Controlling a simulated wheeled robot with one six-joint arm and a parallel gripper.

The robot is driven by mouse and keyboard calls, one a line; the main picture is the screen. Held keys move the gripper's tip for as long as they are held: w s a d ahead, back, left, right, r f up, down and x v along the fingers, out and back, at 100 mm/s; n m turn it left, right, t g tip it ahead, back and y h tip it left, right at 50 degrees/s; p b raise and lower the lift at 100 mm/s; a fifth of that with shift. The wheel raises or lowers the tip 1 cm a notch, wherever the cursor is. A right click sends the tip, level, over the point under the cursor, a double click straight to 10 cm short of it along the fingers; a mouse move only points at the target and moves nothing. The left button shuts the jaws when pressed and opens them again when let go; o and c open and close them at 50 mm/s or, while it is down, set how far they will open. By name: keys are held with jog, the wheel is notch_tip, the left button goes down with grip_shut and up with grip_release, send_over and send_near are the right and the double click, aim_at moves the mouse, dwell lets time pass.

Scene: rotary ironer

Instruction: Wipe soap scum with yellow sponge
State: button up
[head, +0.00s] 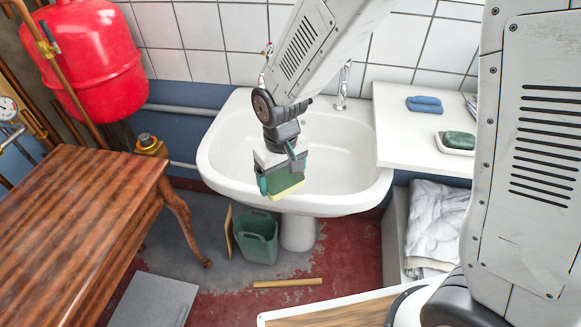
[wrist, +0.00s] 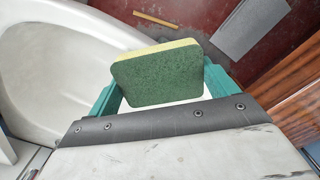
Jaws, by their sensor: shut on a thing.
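My gripper (head: 281,183) is shut on the yellow sponge (head: 287,192), which has a green scouring side. It holds the sponge in the air over the front rim of the white sink (head: 221,160). In the wrist view the sponge (wrist: 158,77) sits between the two teal fingers of my gripper (wrist: 158,85), green side toward the camera, with a yellow edge along the top. The sink (wrist: 55,70) shows at the left of the wrist view. Greyish marks show faintly in the basin; I cannot tell whether they are soap scum.
A white counter (head: 405,125) right of the sink bears a blue cloth (head: 425,104) and a green soap in a dish (head: 458,141). A wooden table (head: 80,220) stands at the left. White laundry (head: 435,225) lies under the counter.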

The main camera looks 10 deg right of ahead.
aim_at(282, 177)
jog(key=shift+r, duration=1.75)
